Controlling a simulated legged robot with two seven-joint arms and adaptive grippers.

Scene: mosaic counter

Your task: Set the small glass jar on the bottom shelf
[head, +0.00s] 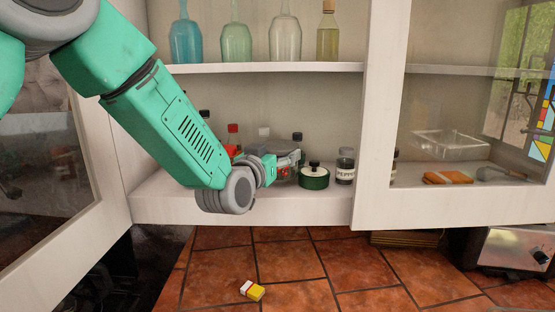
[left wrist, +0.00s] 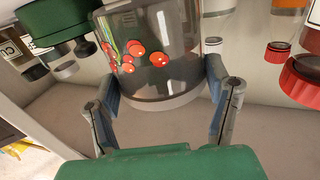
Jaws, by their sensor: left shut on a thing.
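The small glass jar (left wrist: 150,75) has red round fruit printed on it and fills the top middle of the left wrist view. My left gripper (left wrist: 165,95) is shut on it, one finger on each side. In the head view the gripper (head: 286,159) reaches inside the cabinet over the bottom shelf (head: 160,198), and the jar (head: 284,174) is partly hidden by it. I cannot tell whether the jar touches the shelf. My right gripper is not in view.
Red-capped and dark-capped bottles (head: 233,140) stand behind and to the left. The upper shelf (head: 270,68) is overhead. An open door (head: 110,170) is at left.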

